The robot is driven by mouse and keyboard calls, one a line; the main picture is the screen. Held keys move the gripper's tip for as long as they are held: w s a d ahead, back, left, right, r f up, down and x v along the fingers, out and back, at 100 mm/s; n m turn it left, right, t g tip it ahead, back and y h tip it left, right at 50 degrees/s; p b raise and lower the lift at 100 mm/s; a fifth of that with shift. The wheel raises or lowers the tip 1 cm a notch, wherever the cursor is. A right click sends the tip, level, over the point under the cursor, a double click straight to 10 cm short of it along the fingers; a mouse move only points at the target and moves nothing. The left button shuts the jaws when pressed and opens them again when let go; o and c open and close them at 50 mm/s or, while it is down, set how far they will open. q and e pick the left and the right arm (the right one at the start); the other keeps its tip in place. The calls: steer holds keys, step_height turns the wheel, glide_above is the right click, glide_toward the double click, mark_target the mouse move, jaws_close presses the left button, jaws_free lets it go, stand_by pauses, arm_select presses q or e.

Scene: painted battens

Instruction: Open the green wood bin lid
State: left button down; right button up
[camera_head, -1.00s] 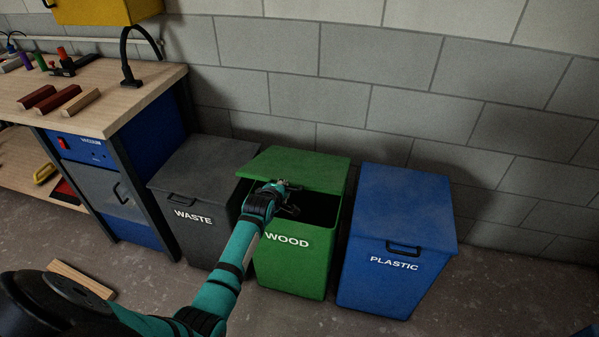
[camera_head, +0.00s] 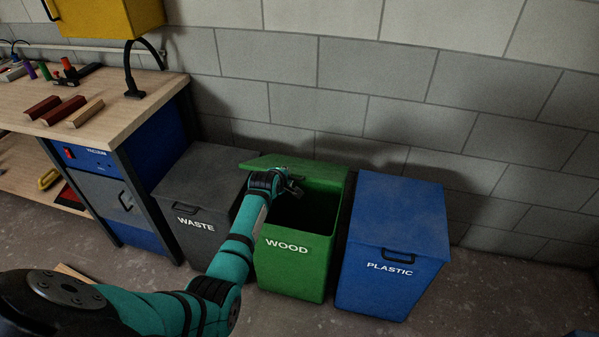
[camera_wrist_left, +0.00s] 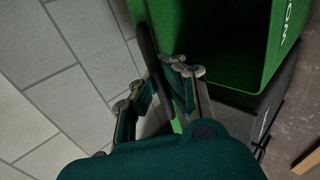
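The green wood bin (camera_head: 287,270), labelled WOOD, stands between two other bins. Its green lid (camera_head: 318,170) is tilted up toward the wall, and the dark inside shows below it. My left gripper (camera_head: 295,187) is at the lid's front edge, above the opening. In the left wrist view the fingers (camera_wrist_left: 158,80) sit on either side of the lid's dark handle (camera_wrist_left: 144,38) and appear shut on it; the exact contact is partly hidden. The bin's green wall (camera_wrist_left: 283,45) also shows there. My right gripper is not in view.
The grey waste bin (camera_head: 196,225) stands close on the left, the blue plastic bin (camera_head: 392,269) close on the right, both lids down. A block wall (camera_head: 330,70) is behind. A workbench (camera_head: 110,105) is at the left; a wood piece (camera_wrist_left: 308,160) lies on the floor.

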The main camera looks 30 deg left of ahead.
arm_select(q)
steer(key=shift+w+a+r, duration=0.1)
steer(key=shift+w+r, duration=0.1)
steer(key=shift+r, duration=0.25)
steer(key=shift+g, duration=0.7)
steer(key=w+r+p, duration=0.1)
steer(key=w+r, duration=0.1)
steer(key=w+a+r, duration=0.1)
steer(key=w+r, duration=0.1)
steer(key=r, duration=0.1)
steer(key=shift+w+p, duration=0.1)
steer(key=shift+p, duration=0.25)
steer(key=shift+w+a+r, duration=0.1)
steer(key=shift+w+r, duration=0.35)
steer(key=shift+r, duration=0.05)
